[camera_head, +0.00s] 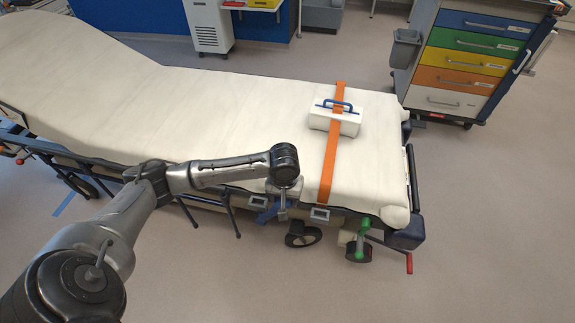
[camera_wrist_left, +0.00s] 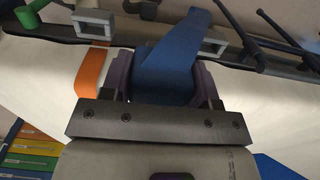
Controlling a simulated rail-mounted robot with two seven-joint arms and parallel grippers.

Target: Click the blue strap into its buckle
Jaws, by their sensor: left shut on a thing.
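My left gripper (camera_head: 281,204) is at the near side of the stretcher, pointing down. In the left wrist view its purple fingers (camera_wrist_left: 165,82) are shut on the blue strap (camera_wrist_left: 178,60), which runs up and right between them. The blue strap's loose part (camera_head: 266,213) hangs by the rail in the head view. A grey open-framed buckle (camera_wrist_left: 212,43) lies just beyond the strap, which partly covers it. I cannot tell whether they touch. A second grey buckle (camera_head: 320,213) is at the orange strap's lower end. My right gripper is not in view.
The orange strap (camera_head: 329,172) crosses the white case (camera_head: 336,117) on the stretcher (camera_head: 215,115). Side rail bars and a green lever (camera_head: 363,226) are near the gripper. A drawer cart (camera_head: 466,66) stands at the back right. The floor in front is clear.

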